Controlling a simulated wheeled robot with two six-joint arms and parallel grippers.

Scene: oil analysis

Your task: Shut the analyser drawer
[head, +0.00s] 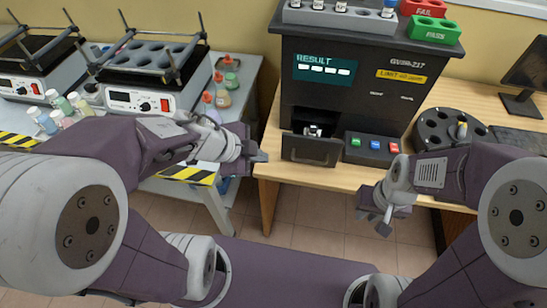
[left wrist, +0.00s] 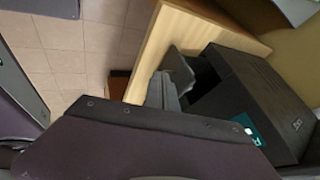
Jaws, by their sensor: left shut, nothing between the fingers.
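The black analyser (head: 350,85) stands on the wooden table with its screen reading RESULT. Its drawer (head: 311,150) sticks out at the lower left of its front, and a small pale item (head: 313,130) shows inside. My left gripper (head: 263,157) is shut and empty, just left of the drawer front; I cannot tell whether it touches. The analyser's dark body also shows in the left wrist view (left wrist: 250,95). My right gripper (head: 375,218) hangs in front of the table edge, right of the drawer; its finger opening is unclear.
A panel with green, blue and red buttons (head: 372,148) sits right of the drawer. A black round carousel (head: 437,130) stands further right. Bottles and two hotplate-like devices (head: 150,100) fill the left table. A floor gap separates the tables.

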